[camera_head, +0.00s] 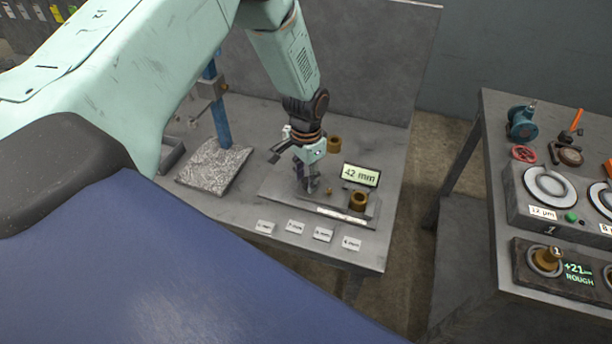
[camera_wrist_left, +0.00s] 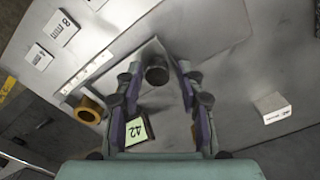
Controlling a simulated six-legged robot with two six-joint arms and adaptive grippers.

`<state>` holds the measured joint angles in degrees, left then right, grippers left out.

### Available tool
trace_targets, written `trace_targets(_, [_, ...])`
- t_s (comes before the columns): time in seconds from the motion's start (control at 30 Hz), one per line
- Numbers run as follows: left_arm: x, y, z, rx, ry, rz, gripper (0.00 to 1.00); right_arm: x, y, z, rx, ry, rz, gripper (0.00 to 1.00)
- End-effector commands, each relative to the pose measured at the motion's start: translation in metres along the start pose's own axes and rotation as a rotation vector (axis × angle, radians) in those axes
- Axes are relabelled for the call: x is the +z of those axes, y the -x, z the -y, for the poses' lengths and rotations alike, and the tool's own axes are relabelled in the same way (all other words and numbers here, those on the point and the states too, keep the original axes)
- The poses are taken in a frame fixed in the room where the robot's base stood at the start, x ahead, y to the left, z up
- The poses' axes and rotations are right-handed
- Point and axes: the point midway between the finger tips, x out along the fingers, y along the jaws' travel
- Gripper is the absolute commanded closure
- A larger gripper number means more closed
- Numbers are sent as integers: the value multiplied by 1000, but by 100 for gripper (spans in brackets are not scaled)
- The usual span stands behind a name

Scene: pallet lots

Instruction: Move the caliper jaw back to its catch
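The caliper is a grey plate (camera_head: 285,191) with a scale strip (camera_head: 340,215) on the near bench, and its display (camera_head: 360,175) reads 42 mm. A brass ring (camera_head: 358,200) sits at its right end; it also shows in the left wrist view (camera_wrist_left: 88,108). I cannot tell whether this knob is the jaw's handle. The catch is not clearly visible. My right gripper is out of view.
Several small labelled blocks (camera_head: 295,227) line the front edge of the bench. A blue post (camera_head: 220,115) on a speckled base (camera_head: 213,166) stands to the left. Another brass ring (camera_head: 334,144) is behind the gripper. A second bench (camera_head: 460,262) with gauges stands right, across a floor gap.

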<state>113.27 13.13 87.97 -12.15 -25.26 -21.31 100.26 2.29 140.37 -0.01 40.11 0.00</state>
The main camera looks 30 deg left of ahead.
Motion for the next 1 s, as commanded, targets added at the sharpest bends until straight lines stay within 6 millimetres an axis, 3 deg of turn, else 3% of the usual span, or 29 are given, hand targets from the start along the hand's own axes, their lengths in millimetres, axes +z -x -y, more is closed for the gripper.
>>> trace_targets(0.4, [0,0,0,1,0,1,100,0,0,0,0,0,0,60])
trace_targets(0.87, [1,0,0,1,0,1,100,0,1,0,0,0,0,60])
trace_targets(1.0, [11,1,15,3,4,2,100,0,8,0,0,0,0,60])
